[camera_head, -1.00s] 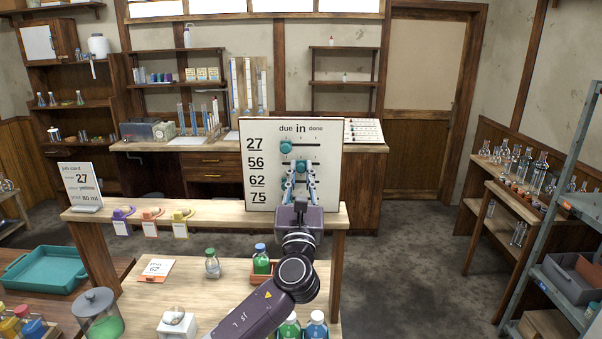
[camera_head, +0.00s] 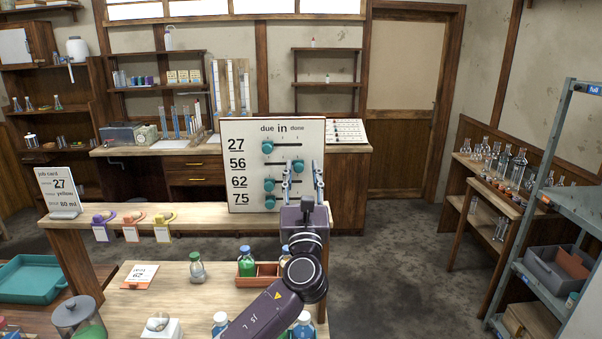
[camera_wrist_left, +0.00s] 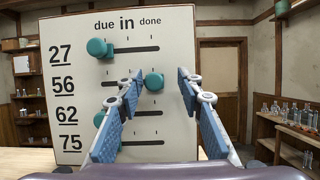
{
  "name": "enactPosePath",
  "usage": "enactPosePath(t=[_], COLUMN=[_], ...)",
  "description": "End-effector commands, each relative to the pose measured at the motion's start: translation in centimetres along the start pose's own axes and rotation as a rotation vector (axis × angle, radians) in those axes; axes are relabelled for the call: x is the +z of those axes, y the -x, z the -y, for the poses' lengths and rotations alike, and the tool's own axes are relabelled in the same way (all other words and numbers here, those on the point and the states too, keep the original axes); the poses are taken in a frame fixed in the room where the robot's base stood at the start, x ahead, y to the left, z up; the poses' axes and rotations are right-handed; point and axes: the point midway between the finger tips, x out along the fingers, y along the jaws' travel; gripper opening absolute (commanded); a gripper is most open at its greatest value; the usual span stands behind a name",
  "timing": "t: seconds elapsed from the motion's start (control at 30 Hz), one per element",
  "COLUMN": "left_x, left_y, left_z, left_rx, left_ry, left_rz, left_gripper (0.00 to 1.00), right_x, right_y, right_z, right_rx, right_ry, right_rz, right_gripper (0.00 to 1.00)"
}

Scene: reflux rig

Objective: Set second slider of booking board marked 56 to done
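The booking board (camera_head: 309,134) stands upright on the raised wooden shelf, with rows 27, 56, 62 and 75 under due, in and done. The teal knob of the 56 row (camera_head: 299,166) is at the right end of its track, below done; it also shows in the left wrist view (camera_wrist_left: 154,82). The 27 knob (camera_wrist_left: 97,47) is at the left, due end. The 62 knob (camera_head: 269,184) and 75 knob (camera_head: 269,202) are also at the left. My left gripper (camera_head: 303,164) is open before the board, its fingertips either side of the 56 knob, with visible gaps. My right gripper is out of view.
A job card (camera_head: 61,193) stands at the shelf's left end. Purple, orange and yellow tags (camera_head: 132,226) hang from its front edge. Below, bottles and an orange rack (camera_head: 259,281) are on the lower table. Open floor lies right of the board.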

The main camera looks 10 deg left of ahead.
Motion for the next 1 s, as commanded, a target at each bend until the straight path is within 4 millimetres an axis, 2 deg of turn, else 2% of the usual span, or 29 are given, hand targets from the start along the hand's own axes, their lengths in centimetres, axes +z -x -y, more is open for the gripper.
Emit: enactPosePath(t=[0.13,0.23,0.7,0.83,1.0], left_x=[0.0,-0.1,-0.1,-0.1,0.0], left_y=[0.1,1.0,10.1,11.4,12.1], left_z=[-0.1,0.0,0.2,0.2,0.2], left_rx=[0.001,0.0,-0.002,-0.001,-0.001], left_ry=[0.0,0.0,0.001,-0.001,-0.001], left_rz=[0.0,0.0,-0.002,-0.001,-0.001], left_gripper=[0.34,0.34,0.34,0.34,0.34], right_x=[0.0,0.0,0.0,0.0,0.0], right_y=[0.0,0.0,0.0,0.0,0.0], right_z=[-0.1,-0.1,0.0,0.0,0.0], right_rx=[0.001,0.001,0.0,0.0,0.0], right_ry=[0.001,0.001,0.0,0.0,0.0], right_rz=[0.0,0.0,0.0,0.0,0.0], right_gripper=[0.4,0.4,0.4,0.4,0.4])
